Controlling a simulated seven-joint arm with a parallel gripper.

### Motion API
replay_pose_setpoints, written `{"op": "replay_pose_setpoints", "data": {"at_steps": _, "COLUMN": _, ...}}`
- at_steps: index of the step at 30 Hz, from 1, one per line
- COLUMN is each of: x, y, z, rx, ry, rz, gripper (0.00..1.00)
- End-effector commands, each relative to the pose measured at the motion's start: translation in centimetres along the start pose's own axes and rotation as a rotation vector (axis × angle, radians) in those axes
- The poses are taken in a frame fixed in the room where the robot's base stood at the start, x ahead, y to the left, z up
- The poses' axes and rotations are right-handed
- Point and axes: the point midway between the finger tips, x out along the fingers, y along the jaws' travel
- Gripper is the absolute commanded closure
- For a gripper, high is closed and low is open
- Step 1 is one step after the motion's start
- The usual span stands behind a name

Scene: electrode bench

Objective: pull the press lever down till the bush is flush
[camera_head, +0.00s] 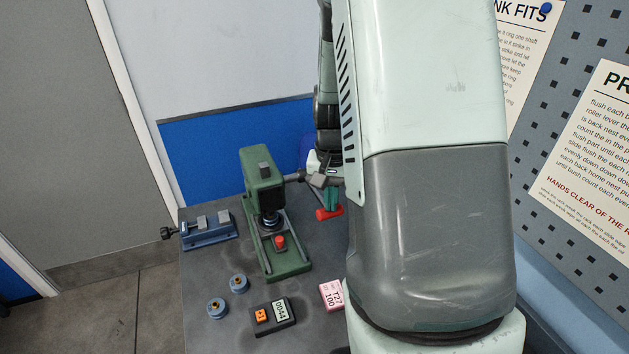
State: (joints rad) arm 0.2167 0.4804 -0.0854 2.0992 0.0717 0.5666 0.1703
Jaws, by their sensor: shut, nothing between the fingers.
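The green press (263,190) stands upright on the bench, with a dark ram above its base. A dark rod comes out of its right side toward a red cylindrical grip (329,213), apparently the lever's end. My gripper (331,198), with teal fingers, is shut and empty just above the red grip. I cannot tell whether it touches the grip. My own arm covers much of the area to the right. Under the ram, the bush and its seating are too small and shaded to make out.
A blue vise (208,231) stands to the left of the press. Two blue-grey ringed parts (238,283) lie in front of it. Bare bench (205,270) shows at left.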

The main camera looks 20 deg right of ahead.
Motion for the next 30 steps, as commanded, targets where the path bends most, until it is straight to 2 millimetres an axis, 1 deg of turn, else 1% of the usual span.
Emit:
{"op": "replay_pose_setpoints", "data": {"at_steps": 4, "x": -0.7, "y": 0.0, "z": 0.0, "rx": 0.0, "ry": -0.001, "rz": 0.0, "gripper": 1.0}}
{"op": "replay_pose_setpoints", "data": {"at_steps": 14, "x": -0.9, "y": 0.0, "z": 0.0, "rx": 0.0, "ry": -0.001, "rz": 0.0, "gripper": 1.0}}
{"op": "replay_pose_setpoints", "data": {"at_steps": 17, "x": -1.5, "y": -0.1, "z": -0.2, "rx": -0.001, "ry": 0.001, "rz": 0.0, "gripper": 1.0}}
{"op": "replay_pose_setpoints", "data": {"at_steps": 30, "x": -5.2, "y": -0.6, "z": -1.1, "rx": 0.0, "ry": 0.001, "rz": -0.001, "gripper": 1.0}}
